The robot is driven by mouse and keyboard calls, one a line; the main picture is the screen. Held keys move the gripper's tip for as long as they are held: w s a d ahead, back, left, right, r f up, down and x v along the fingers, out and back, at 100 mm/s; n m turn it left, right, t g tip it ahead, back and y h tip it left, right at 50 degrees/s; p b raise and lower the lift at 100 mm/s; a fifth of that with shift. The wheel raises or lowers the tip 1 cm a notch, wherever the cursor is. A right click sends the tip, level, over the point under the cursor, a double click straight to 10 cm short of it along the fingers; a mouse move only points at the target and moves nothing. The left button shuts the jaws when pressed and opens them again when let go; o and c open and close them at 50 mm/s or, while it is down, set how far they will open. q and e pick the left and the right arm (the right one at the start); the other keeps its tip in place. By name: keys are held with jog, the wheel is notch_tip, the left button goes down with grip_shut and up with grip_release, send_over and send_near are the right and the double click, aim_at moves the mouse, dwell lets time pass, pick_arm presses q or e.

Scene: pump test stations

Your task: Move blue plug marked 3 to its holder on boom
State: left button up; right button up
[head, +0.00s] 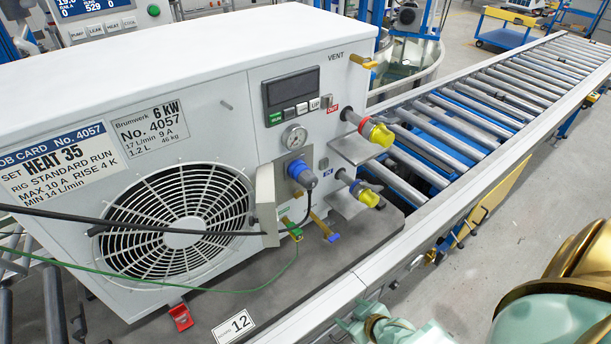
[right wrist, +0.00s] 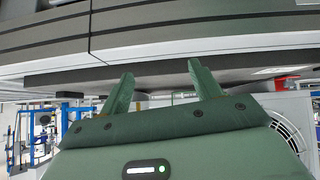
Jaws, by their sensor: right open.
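A blue plug (head: 302,174) sits in a socket on the front of the white machine (head: 160,80), below the round gauge, with a dark cable running down from it. No number on it can be read. I cannot make out the boom or its holder in either view. My right gripper (head: 362,327) is at the bottom edge of the head view, partly cut off, lower than the plug and apart from it. In the right wrist view its two green fingers (right wrist: 163,88) are spread with nothing between them. My left gripper is not in view.
Two yellow-collared couplings (head: 377,133) stick out on the machine's right, above small metal shelves. A green wire with a green clip (head: 294,233) hangs beneath the plug. A black cable crosses the fan grille (head: 180,220). A roller conveyor (head: 480,110) runs off to the right.

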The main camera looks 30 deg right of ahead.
jog(key=w+d+r+t, duration=0.2)
jog(key=w+r+t, duration=0.3)
jog(key=w+r, duration=0.85)
jog(key=m+t, duration=0.1)
jog(key=t, duration=0.3)
send_near(313, 184)
jog(key=w, duration=0.4)
jog(key=shift+d+r+y+p, duration=0.1)
jog(key=shift+d+y+p, duration=0.1)
jog(key=shift+y+p, duration=0.2)
jog(key=shift+w, duration=0.15)
jog(key=shift+w+a+b, duration=0.2)
jog(key=shift+w+b, duration=0.6)
jog(key=shift+w, duration=1.35)
jog(key=shift+w+a+b, duration=0.15)
jog(key=shift+w+b, duration=0.6)
jog(key=shift+w, duration=1.4)
jog(key=shift+p, duration=0.35)
